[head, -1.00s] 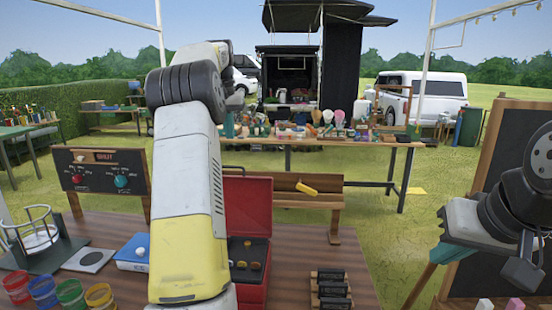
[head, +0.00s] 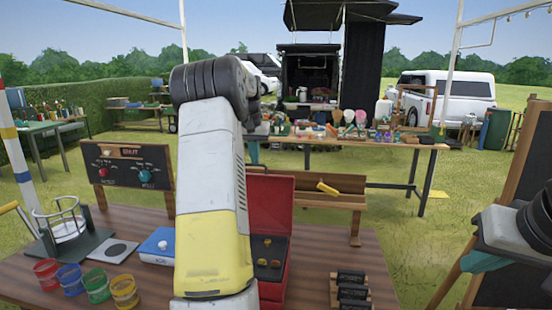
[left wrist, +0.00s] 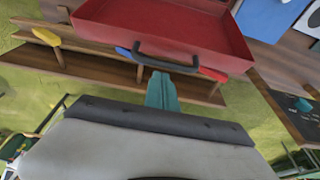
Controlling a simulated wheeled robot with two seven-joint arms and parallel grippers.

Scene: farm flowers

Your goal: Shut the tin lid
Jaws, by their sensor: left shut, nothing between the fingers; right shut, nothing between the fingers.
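The red tin (head: 272,285) stands on the table with its lid (head: 278,205) raised at the back. Several small round items lie in its dark tray, partly hidden by my left arm. In the left wrist view the red lid (left wrist: 165,28) fills the top, with a dark handle (left wrist: 165,58) on its near edge. My left gripper (head: 253,153) is behind the lid in the head view, mostly hidden by my arm. Its teal fingers (left wrist: 161,92) are shut and empty, close to the handle; contact is unclear. My right gripper (head: 484,262) is shut and empty at the right edge.
A blue-and-white box (head: 158,246), several coloured pots (head: 97,286) and a wire stand (head: 65,235) are left of the tin. A rack of dark blocks (head: 350,288) is to its right. A knob board (head: 125,176) and a wooden bench (head: 335,200) stand behind.

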